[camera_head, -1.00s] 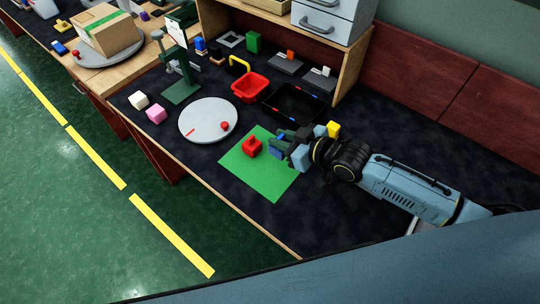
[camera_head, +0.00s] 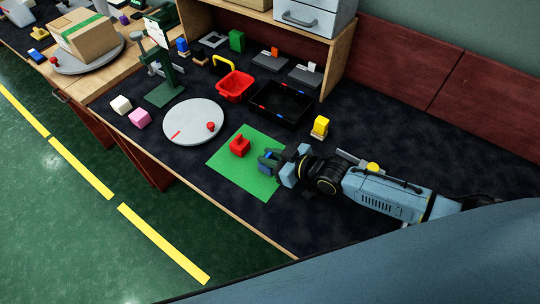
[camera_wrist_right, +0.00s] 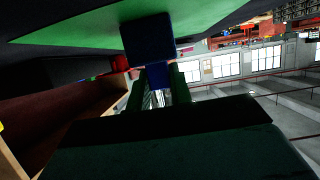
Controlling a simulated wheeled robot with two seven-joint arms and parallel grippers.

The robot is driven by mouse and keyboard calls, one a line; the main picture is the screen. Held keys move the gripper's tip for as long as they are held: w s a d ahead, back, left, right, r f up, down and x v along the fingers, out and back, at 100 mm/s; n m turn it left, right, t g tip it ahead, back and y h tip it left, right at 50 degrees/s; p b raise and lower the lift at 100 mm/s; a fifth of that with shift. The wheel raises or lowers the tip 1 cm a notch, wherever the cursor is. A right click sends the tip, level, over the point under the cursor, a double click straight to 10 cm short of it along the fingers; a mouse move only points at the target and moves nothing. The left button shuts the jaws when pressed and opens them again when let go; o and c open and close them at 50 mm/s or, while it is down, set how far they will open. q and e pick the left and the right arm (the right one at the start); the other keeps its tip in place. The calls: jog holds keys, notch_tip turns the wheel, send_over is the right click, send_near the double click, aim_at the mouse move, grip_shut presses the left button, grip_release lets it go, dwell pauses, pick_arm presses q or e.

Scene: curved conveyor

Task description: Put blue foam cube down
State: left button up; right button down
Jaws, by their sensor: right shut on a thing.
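My right gripper (camera_head: 268,163) is shut on the blue foam cube (camera_head: 267,155), over the right part of a green mat (camera_head: 237,172). The cube is mostly hidden by the fingers in the head view. In the right wrist view the dark blue cube (camera_wrist_right: 148,38) shows at the fingertips, close to the green mat (camera_wrist_right: 85,27). I cannot tell whether it touches the mat. A red block with a knob (camera_head: 239,147) sits on the mat just left of the gripper. My left gripper is not in view.
A round grey turntable (camera_head: 193,125) stands left of the mat. A black tray (camera_head: 281,104), a red bin (camera_head: 235,86) and a yellow block (camera_head: 320,125) lie behind. Pink (camera_head: 140,119) and white (camera_head: 121,104) cubes are at the left. The mat's front part is clear.

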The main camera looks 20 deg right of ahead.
jog(key=c, duration=1.3)
grip_release()
jog(key=shift+o, duration=0.2)
jog(key=shift+s+d+r, duration=0.1)
jog(key=shift+r, duration=0.1)
jog(key=p+v, duration=0.2)
jog(key=v, duration=0.9)
jog(key=shift+s+d+r+p, duration=0.15)
jog(key=shift+s+r+p, duration=0.05)
jog(key=shift+s+p, duration=0.1)
